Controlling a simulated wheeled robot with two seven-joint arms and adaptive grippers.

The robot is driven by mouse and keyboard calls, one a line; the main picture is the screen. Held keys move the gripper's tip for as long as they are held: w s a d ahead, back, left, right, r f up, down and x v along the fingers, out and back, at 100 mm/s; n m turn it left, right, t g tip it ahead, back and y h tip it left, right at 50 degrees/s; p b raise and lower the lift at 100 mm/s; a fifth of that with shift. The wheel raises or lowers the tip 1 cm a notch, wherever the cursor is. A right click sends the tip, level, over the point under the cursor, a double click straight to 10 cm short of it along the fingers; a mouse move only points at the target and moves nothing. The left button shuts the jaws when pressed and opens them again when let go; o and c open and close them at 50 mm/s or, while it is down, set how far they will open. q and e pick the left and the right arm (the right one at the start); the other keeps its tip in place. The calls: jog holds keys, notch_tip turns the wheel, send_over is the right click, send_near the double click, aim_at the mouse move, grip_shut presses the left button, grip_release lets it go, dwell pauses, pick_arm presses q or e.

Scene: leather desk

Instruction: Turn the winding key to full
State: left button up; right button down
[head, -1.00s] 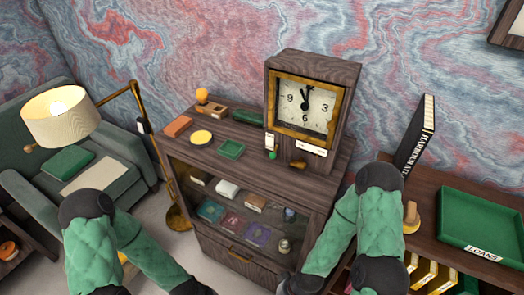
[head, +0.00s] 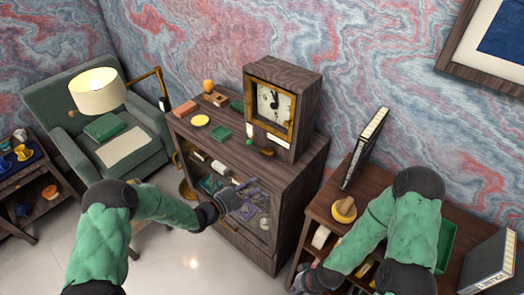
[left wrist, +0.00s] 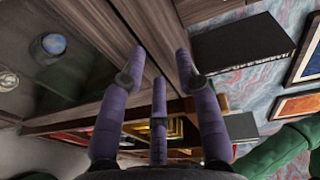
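The wooden clock with a brass-framed white dial (head: 270,103) stands on top of a dark cabinet (head: 300,165). A small brass piece (head: 267,152) sits at the clock's foot, beside a green knob (head: 249,141). It may be the winding key, but it is too small to tell. My left gripper (head: 252,194) is in front of the cabinet's glass, below the clock, with its purple fingers apart and empty. The fingers (left wrist: 158,65) also show spread in the left wrist view. My right gripper (head: 303,280) is low by the right-hand shelf, its fingers not clearly visible.
The cabinet top holds a yellow dish (head: 200,120), a green tray (head: 221,132) and an orange block (head: 185,108). A brown shelf unit with a wooden stamp (head: 344,209) and a tall black book (head: 364,148) stands right. A lamp (head: 98,91) and armchair are left.

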aim_at(262, 161)
pick_arm(q)
notch_tip(262, 161, up, 4)
jog(key=w+a+n+t+y, duration=0.1)
jog(key=w+a+n+t, duration=0.1)
jog(key=w+n+t, duration=0.1)
jog(key=x, duration=1)
jog(key=shift+w+f, duration=0.1)
jog(key=shift+f, duration=0.15)
grip_shut()
